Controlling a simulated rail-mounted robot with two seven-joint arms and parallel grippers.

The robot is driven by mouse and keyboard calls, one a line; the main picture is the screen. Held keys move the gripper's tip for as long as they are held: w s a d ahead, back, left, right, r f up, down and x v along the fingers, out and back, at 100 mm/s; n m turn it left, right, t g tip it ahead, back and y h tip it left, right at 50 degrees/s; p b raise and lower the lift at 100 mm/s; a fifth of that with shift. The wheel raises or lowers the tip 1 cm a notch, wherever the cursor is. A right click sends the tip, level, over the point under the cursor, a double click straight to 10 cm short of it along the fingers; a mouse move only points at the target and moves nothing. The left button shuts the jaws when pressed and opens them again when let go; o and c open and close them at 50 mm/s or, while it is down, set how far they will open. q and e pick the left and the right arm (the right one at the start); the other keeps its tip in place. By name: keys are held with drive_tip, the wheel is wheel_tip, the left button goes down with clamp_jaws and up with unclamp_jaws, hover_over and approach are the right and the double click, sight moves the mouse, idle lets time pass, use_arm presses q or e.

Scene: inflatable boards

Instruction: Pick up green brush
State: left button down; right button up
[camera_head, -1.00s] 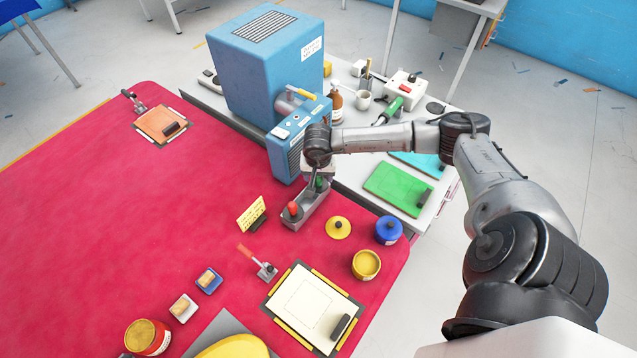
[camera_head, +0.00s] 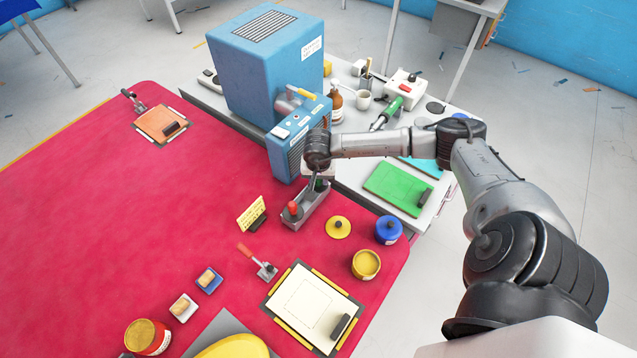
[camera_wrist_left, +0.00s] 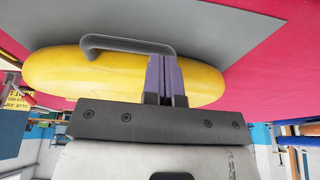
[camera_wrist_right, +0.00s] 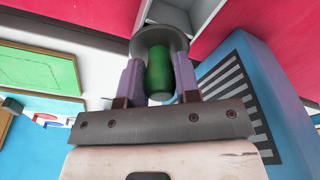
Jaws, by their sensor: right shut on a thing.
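The green brush (camera_head: 319,184) stands upright in the grey holder (camera_head: 313,211) near the right side of the red mat. My right gripper (camera_head: 318,173) is over it from above. In the right wrist view the green handle (camera_wrist_right: 159,74) sits between the two fingers of my right gripper (camera_wrist_right: 158,68), which are shut on it. A round grey part surrounds its far end, and its bristles are hidden. My left gripper (camera_wrist_left: 166,78) shows only in its wrist view, fingers together and empty, beside a grey bent handle over a yellow inflatable.
A red-topped brush (camera_head: 293,208) is in the same holder. A blue machine (camera_head: 265,70) stands close behind. A yellow lid (camera_head: 338,227), a blue can (camera_head: 388,230) and a yellow pot (camera_head: 366,264) are to the right. The left middle of the red mat is clear.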

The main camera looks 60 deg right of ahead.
drive_tip(key=shift+c, duration=0.4)
drive_tip(key=shift+r, duration=0.1)
drive_tip(key=shift+r, duration=0.5)
drive_tip(key=r, duration=0.3)
drive_tip(key=shift+s+r, duration=0.2)
drive_tip(key=shift+s, duration=0.15)
drive_tip(key=s+r, duration=0.6)
drive_tip(key=s, duration=0.5)
drive_tip(key=shift+a+r, duration=0.2)
drive_tip(key=shift+a, duration=0.05)
drive_tip(key=o, duration=0.3)
drive_tip(key=shift+c, duration=1.1)
